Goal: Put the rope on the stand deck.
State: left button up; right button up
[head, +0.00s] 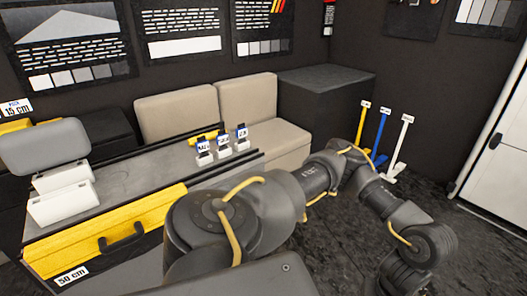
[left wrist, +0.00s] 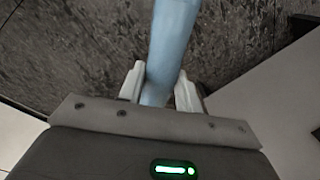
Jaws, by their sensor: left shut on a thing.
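In the left wrist view my left gripper (left wrist: 160,88) is shut on a smooth light-blue, rod-like thing (left wrist: 173,40). It runs up out of the picture, and I cannot tell whether it is the rope. Dark mottled floor shows behind it. In the head view one of my arms reaches across to the lower right, and no fingertips show there. My right gripper is not in view. No rope can be made out in the head view. A grey-topped stand (head: 140,182) with a yellow drawer front is at the left; I cannot tell whether its top is the stand deck.
Several small blue-and-white tagged holders (head: 222,147) and white bins (head: 62,200) stand on the grey top. Beige seats (head: 180,114) and a dark box (head: 325,92) are behind. Yellow, blue (head: 380,132) and white upright tools stand by the wall. Dark floor is open at the right.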

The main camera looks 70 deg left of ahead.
aim_at(134, 181)
jog(key=u, duration=1.95)
